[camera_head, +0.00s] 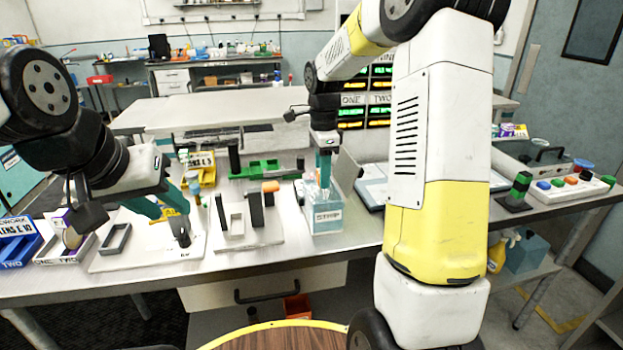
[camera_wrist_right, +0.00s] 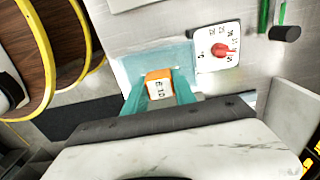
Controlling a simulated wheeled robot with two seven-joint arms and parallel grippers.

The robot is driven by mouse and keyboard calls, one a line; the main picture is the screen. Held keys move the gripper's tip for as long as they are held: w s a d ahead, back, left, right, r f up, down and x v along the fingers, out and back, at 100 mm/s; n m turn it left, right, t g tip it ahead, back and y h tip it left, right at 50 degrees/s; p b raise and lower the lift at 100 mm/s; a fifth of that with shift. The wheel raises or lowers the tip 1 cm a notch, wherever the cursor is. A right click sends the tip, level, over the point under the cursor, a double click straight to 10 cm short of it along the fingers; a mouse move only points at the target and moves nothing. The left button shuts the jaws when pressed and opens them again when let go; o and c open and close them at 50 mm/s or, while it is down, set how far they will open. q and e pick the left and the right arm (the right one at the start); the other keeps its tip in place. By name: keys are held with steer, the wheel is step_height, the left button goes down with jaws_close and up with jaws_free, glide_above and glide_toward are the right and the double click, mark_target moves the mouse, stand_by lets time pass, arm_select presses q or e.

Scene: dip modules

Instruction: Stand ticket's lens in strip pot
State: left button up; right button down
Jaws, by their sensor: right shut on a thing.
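My right gripper (camera_head: 324,180) is shut on an orange-capped piece (camera_wrist_right: 159,87) with a small white label, which seems to read "E10". The label is small and turned. In the head view the fingers reach down at the mouth of the clear, pale-blue pot marked STRIP (camera_head: 327,216); the wrist view shows the pot (camera_wrist_right: 128,68) around and behind the piece. I cannot tell whether the piece touches the pot's floor. The ticket (camera_head: 17,223) at the far left reads "LENS E 10".
A white holder (camera_head: 236,232) with dark upright pieces, one orange-topped, stands left of the pot. A dark cylinder (camera_head: 181,233) stands on the white board (camera_head: 115,262). A white dial (camera_wrist_right: 219,48) is beside the pot. A green rack (camera_head: 255,170) lies behind; a button box (camera_head: 570,190) is at right.

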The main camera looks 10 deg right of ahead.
steer(key=shift+f, duration=1.5)
steer(key=c, duration=1)
jaws_free()
steer(key=shift+f, duration=0.15)
